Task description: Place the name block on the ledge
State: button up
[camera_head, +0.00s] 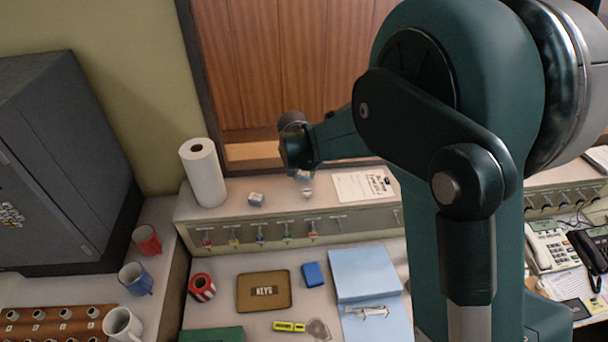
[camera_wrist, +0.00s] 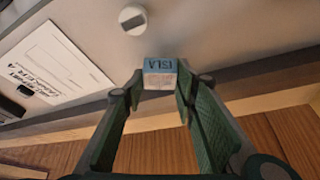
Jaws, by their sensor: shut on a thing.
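The name block (camera_wrist: 160,72) shows between my fingertips in the wrist view. It has a blue face lettered ISLA and a pale face. My gripper (camera_wrist: 158,88) is shut on it, with a green finger on each side.
A paper roll (camera_head: 204,174) stands at the ledge's left end, and a printed sheet (camera_head: 362,186) lies to the right. A small white round object (camera_wrist: 132,18) is close to the held block. Keys hang along the ledge's front. A wood panel (camera_head: 285,60) rises behind.

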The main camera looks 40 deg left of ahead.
jog(key=shift+f, duration=0.8)
jog(key=shift+f, duration=0.2)
jog(key=o, duration=0.8)
jog(key=shift+r, duration=0.25)
jog(key=v, duration=1.2)
jog(key=shift+b, duration=0.3)
jog(key=shift+d, duration=0.1)
